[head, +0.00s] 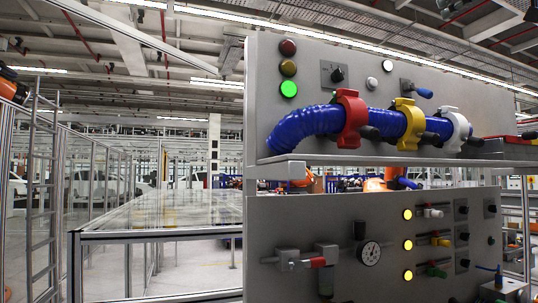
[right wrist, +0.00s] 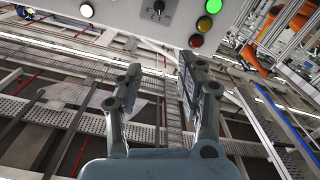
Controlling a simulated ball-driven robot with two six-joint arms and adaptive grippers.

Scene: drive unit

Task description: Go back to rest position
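My right gripper (right wrist: 159,72) shows in the right wrist view, its two grey fingers spread apart with nothing between them. Beyond the fingers that view shows the ceiling and, at the top edge, part of the panel with its green lamp (right wrist: 204,24), black knob and white button. I cannot make out the right gripper clearly in the head view. My left gripper is not in view. The grey drive unit panel (head: 265,90) stands at the right in the head view, with its green lamp (head: 289,89) lit.
A blue corrugated hose (head: 300,130) lies along the panel's shelf, with red (head: 350,118), yellow (head: 409,125) and white (head: 457,130) clamps around it.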

